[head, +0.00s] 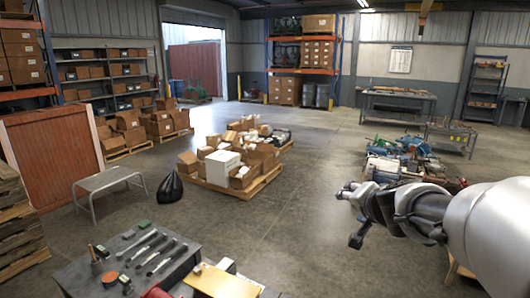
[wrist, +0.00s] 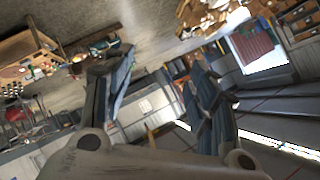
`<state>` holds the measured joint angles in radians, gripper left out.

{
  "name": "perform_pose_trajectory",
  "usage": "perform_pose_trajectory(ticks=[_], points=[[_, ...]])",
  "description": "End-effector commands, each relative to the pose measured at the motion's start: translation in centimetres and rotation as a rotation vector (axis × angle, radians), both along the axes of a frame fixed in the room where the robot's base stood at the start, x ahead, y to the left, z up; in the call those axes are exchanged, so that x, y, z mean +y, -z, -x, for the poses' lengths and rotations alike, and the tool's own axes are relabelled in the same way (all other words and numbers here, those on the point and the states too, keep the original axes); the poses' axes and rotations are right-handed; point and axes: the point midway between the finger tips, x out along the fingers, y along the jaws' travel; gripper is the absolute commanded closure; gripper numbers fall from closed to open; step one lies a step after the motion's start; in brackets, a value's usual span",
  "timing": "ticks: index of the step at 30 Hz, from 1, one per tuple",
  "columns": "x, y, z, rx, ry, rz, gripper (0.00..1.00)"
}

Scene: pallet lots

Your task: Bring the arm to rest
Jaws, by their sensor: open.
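My gripper (head: 350,191) is at the right of the head view, at the end of my grey and white arm, which reaches in from the right edge. It is up in the air over the floor. In the wrist view my gripper (wrist: 160,85) shows its two dark fingers spread well apart, with nothing between them. The wrist view is strongly tilted, with the warehouse lying aslant behind the fingers.
A pallet of boxes (head: 232,165) stands mid-floor. A dark table with tools (head: 128,262) is at the front left. Machine parts (head: 405,160) lie behind my arm. A small grey bench (head: 108,180) and black bag (head: 169,187) stand left. Floor (head: 310,150) between is clear.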

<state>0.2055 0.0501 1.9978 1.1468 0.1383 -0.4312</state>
Motion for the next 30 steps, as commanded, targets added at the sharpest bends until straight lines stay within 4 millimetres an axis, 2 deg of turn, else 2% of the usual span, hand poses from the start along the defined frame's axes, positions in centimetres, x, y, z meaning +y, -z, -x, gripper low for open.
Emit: perform_pose_trajectory(ticks=[1, 3, 6, 8, 9, 13, 15, 18, 21, 24, 30], points=[[2.4, -0.8, 2.0, 0.009, -0.080, 0.022, 0.47], [5.4, -1.0, 4.9, 0.041, -0.187, 0.054, 0.47], [8.8, -0.5, 9.9, 0.106, -0.329, 0.109, 0.47], [10.3, 0.2, 13.0, 0.153, -0.403, 0.147, 0.47], [11.1, 0.8, 15.2, 0.189, -0.449, 0.173, 0.47], [12.2, 3.3, 22.5, 0.317, -0.567, 0.274, 0.47], [12.0, 4.7, 26.1, 0.391, -0.608, 0.329, 0.47], [11.0, 6.6, 30.5, 0.484, -0.642, 0.405, 0.47], [9.8, 8.0, 33.5, 0.557, -0.652, 0.463, 0.47], [9.0, 8.7, 35.2, 0.601, -0.653, 0.499, 0.47], [8.5, 9.0, 35.9, 0.621, -0.651, 0.515, 0.47]])
